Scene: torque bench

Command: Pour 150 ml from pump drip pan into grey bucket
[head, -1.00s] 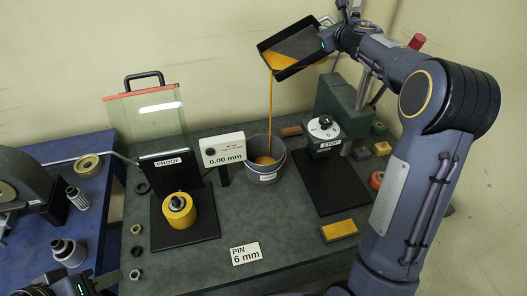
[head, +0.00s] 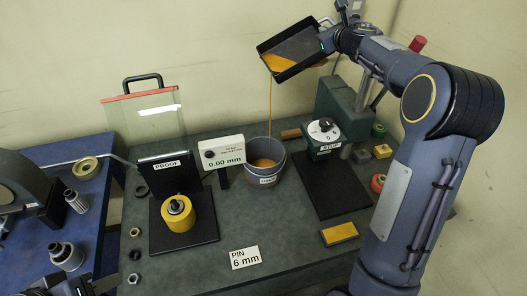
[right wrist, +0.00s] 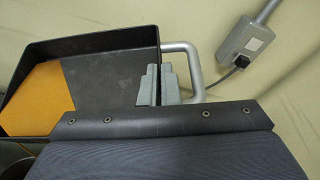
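The pump drip pan (head: 291,50) is a dark rectangular tray held tilted high above the bench. Orange liquid pools in its lower left corner and runs from there in a thin stream. The stream falls into the grey bucket (head: 276,172), which stands upright on the bench with orange liquid inside. My left gripper (head: 82,288) is only partly in view at the bottom left edge.
A gauge reading 0.00 mm (head: 221,152) stands just left of the bucket. The STOP-labelled device (head: 323,135) is to its right. A yellow cylinder (head: 178,212) sits on a black plate beside the PROOF block (head: 168,172). The bench front around the PIN 6 mm card (head: 245,257) is mostly clear.

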